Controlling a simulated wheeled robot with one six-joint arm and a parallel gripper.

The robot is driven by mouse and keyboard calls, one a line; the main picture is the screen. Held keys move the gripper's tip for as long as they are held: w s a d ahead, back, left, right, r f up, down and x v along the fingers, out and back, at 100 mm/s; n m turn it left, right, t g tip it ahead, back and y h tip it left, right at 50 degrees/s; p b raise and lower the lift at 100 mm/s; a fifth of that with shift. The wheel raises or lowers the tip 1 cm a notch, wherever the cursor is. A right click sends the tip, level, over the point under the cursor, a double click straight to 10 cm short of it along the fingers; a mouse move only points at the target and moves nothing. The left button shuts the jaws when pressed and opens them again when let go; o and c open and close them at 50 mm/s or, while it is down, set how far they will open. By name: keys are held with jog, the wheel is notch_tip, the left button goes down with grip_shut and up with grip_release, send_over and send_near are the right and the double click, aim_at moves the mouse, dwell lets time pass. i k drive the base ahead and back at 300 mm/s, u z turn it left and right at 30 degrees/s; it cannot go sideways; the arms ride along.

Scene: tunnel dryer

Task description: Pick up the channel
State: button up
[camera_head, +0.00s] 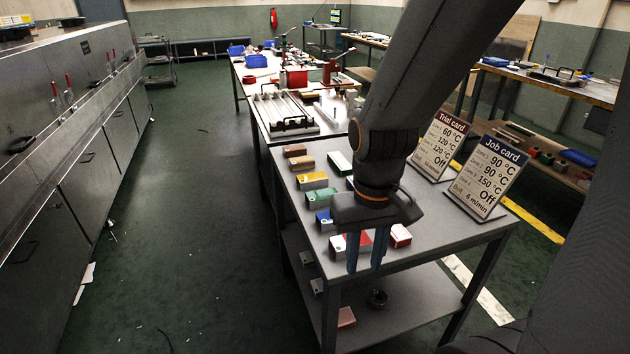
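My gripper (365,262) hangs over the near end of the grey table (445,235), pointing down. Its two blue-grey fingers are apart, with nothing seen between them. A red-and-white block (338,244) sits behind the fingers and is partly covered by them. Several small coloured blocks lie in rows on the table, among them a yellow one (312,180), a green one (321,196) and a blue one (323,217). Long pale strips (284,112) lie on the table behind. I cannot tell which thing is the channel. My arm hides part of the tabletop.
A Trial card (440,147) and a Job card (487,180) stand at the table's right side. A lower shelf (395,306) holds a few small items. A long metal machine (75,150) lines the left. The green floor (200,230) between is mostly clear.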

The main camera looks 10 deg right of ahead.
aim_at(316, 180)
jog(key=u, duration=2.7)
jog(key=k, duration=1.5)
jog(key=z, duration=1.8)
jog(key=i, duration=1)
jog(key=u, duration=0.05)
